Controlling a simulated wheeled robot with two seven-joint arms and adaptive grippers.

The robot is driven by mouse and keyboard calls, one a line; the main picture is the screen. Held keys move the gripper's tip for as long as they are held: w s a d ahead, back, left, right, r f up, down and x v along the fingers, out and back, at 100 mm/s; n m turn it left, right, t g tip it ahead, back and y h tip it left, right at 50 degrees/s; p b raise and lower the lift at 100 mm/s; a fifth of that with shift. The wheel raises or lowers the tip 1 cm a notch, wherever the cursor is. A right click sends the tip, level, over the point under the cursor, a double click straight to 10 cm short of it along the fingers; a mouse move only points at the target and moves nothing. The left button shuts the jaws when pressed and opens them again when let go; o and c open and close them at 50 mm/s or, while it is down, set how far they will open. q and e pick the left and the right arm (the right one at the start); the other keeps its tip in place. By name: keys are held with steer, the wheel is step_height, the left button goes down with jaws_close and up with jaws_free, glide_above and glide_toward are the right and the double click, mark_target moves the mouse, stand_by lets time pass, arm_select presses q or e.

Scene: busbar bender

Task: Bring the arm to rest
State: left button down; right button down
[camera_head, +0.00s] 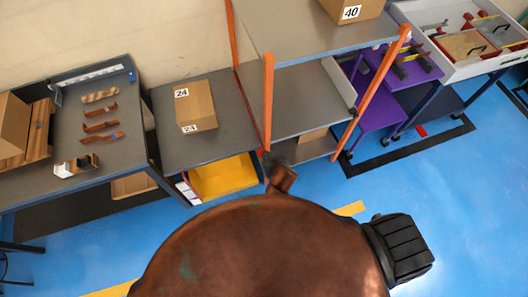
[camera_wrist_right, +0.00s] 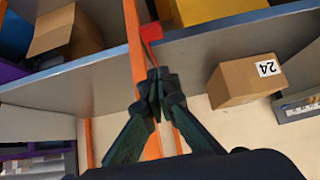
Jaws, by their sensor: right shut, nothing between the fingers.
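My right gripper (camera_wrist_right: 160,76) is shut and empty in the right wrist view, with its dark fingertips together. Behind it in that view is an orange upright post (camera_wrist_right: 137,45) of the shelf rack. In the head view only a small dark part of what looks like the right gripper (camera_head: 275,159) shows, near the foot of an orange post (camera_head: 268,100). I cannot tell whether it touches the post. The large brown rounded shape in the foreground hides much of the floor and the arm. My left gripper is not in view.
A grey table (camera_head: 65,165) with copper pieces stands at the left. A cardboard box marked 24 (camera_head: 202,105) lies on a grey surface above a yellow bin (camera_head: 225,178). The rack's upper shelf (camera_head: 300,30) holds a box marked 40 (camera_head: 350,10). Blue floor (camera_head: 460,200) is clear at the right.

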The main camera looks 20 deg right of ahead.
steer(key=shift+s+r, duration=0.4)
steer(key=shift+r, duration=0.05)
stand_by(0.3)
steer(key=s+d+f+g, duration=0.1)
steer(key=s+d+f, duration=0.35)
steer(key=f, duration=0.45)
steer(key=s+d+f+n+g, duration=0.1)
steer(key=s+d+f+g, duration=0.15)
steer(key=s+f, duration=0.45)
steer(key=s+d+f+g, duration=0.1)
steer(key=s+d+f, duration=0.25)
steer(key=f, duration=0.75)
steer(key=s+d+f+g, duration=0.1)
steer(key=s+f, duration=0.4)
steer(key=s, duration=0.5)
steer(key=s+d+f+g, duration=0.1)
steer(key=s+d+f, duration=0.2)
steer(key=s, duration=0.8)
steer(key=s+d+f+g, duration=0.1)
steer(key=s+d+f, duration=0.1)
steer(key=s+f, duration=0.5)
steer(key=s, duration=0.4)
steer(key=shift+s+d+f+h, duration=0.15)
steer(key=shift+d+f+h, duration=0.15)
steer(key=shift+f, duration=0.05)
